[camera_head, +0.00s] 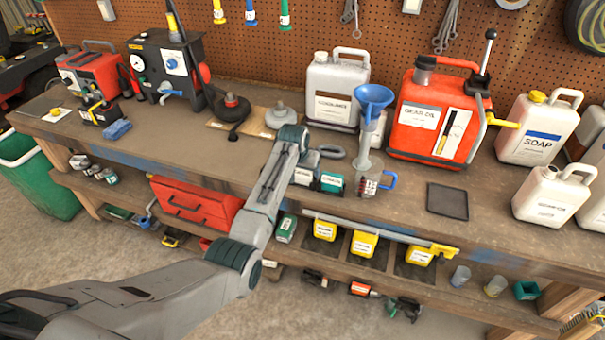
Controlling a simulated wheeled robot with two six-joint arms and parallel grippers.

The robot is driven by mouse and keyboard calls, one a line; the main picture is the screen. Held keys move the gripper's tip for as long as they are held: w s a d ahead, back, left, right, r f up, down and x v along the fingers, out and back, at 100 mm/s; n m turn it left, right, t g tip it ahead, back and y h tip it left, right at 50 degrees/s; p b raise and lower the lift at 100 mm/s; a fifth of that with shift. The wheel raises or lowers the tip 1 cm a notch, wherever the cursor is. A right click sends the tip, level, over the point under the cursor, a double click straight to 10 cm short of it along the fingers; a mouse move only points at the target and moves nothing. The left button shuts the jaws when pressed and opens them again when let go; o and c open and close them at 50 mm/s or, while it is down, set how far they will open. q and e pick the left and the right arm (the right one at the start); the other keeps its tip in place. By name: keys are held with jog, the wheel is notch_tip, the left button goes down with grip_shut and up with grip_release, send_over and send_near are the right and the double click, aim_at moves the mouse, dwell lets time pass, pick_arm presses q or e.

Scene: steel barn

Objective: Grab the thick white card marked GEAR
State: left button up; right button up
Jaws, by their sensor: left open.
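The red can (410,115) on the bench has a white label (421,117) reading GEAR OIL. A small white-faced piece with dark lettering (302,177) sits near the bench's front edge; its text is too small to read, so I cannot tell whether it is the GEAR card. A teal piece with a white label (332,183) is right beside it. My left gripper (307,159) is open, at the end of my grey arm, just above and behind the white-faced piece. My arm hides part of the bench there. My right gripper is out of view.
A blue funnel (374,98), a measuring jug (369,180) and a dark flat tray (447,201) stand right of my gripper. White jugs (538,130) crowd the right. The bench left of my arm has free room.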

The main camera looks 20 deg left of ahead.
pick_arm(q)
jog(key=c, duration=0.7)
jog(key=shift+r, duration=0.1)
jog(key=shift+c, duration=0.2)
